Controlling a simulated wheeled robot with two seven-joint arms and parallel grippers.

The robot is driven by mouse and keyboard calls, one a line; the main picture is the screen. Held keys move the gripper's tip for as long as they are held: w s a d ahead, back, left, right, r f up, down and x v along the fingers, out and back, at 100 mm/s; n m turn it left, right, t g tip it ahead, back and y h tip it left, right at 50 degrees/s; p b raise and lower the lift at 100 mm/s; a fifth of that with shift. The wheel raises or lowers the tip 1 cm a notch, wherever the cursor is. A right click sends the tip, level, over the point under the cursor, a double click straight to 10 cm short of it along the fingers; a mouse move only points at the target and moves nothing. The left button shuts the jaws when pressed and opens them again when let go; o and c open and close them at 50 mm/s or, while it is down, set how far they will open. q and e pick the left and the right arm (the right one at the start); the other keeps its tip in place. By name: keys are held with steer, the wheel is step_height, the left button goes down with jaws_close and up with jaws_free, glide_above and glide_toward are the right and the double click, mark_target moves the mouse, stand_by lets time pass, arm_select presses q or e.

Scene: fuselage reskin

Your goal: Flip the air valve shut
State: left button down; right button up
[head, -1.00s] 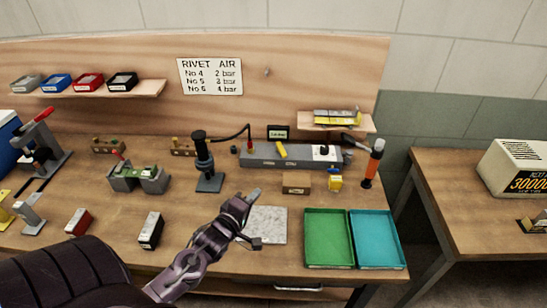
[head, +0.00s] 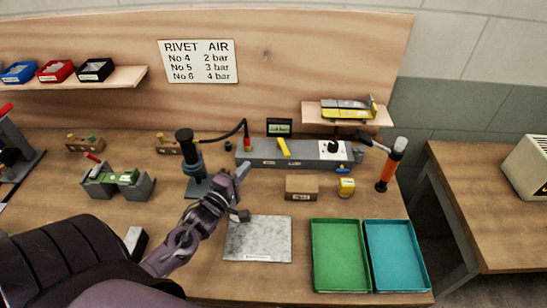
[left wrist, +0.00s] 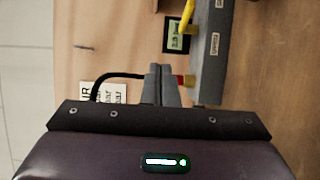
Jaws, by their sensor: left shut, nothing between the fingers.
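The air valve's yellow lever (head: 284,147) stands on the grey air manifold (head: 308,155) at the back of the bench, slanting across its top. In the left wrist view the yellow lever (left wrist: 187,17) shows at the top, beside the grey manifold (left wrist: 211,50). My left gripper (head: 240,174) is shut and empty, in front of the manifold's left end and apart from the lever. Its closed fingers (left wrist: 162,84) appear near the red hose fitting (left wrist: 188,81) in the wrist view; whether they touch it I cannot tell. My right gripper is out of view.
A black hose (head: 226,136) runs to the manifold's left end. A dark pressure display (head: 279,128) stands behind it. A black upright tool (head: 186,160) is left of my gripper. A cardboard box (head: 300,187) and yellow item (head: 346,187) sit in front of the manifold.

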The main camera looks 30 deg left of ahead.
arm_select(q)
step_height(320, 180, down, 5)
steer(key=b, duration=0.4)
steer(key=shift+w+f, duration=0.1)
steer(key=shift+w+r, duration=0.2)
steer(key=shift+w, duration=0.15)
steer(key=p, duration=0.2)
glide_toward(280, 146)
steer(key=shift+w+a, duration=0.95)
steer(key=shift+a, duration=0.3)
steer(key=w+d+p, duration=0.1)
steer(key=w+d, duration=0.1)
steer(key=shift+w, duration=0.35)
steer(key=shift+w+d+f, duration=0.15)
steer(key=shift+w+d, duration=0.15)
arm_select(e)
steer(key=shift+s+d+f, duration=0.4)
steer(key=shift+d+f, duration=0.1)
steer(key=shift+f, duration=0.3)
